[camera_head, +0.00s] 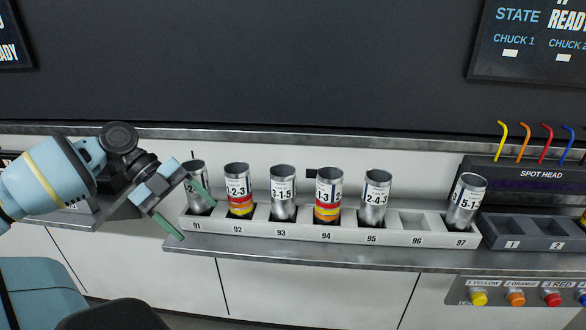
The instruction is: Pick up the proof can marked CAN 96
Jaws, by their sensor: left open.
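A long pale rack (340,233) has slots numbered 91 to 97. The slot marked 96 (414,221) is empty, and no can stands in it. Silver open-topped cans stand in the other slots: can at 91 (197,167), can at 92 (237,176), can at 93 (283,182), can at 94 (329,181), can at 95 (376,190) and can at 97 (468,189), which leans a little. The cans at 92 and 94 have red and yellow bands. My left gripper (195,220) is open at the rack's left end, one finger partly hiding the can at 91. My right gripper is out of view.
The rack stands on a grey ledge (270,257). To its right is a dark tray (500,228) with slots 1 and 2, below a spot head unit (530,175) with coloured tubes. Coloured buttons (516,299) sit below. A dark wall rises behind.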

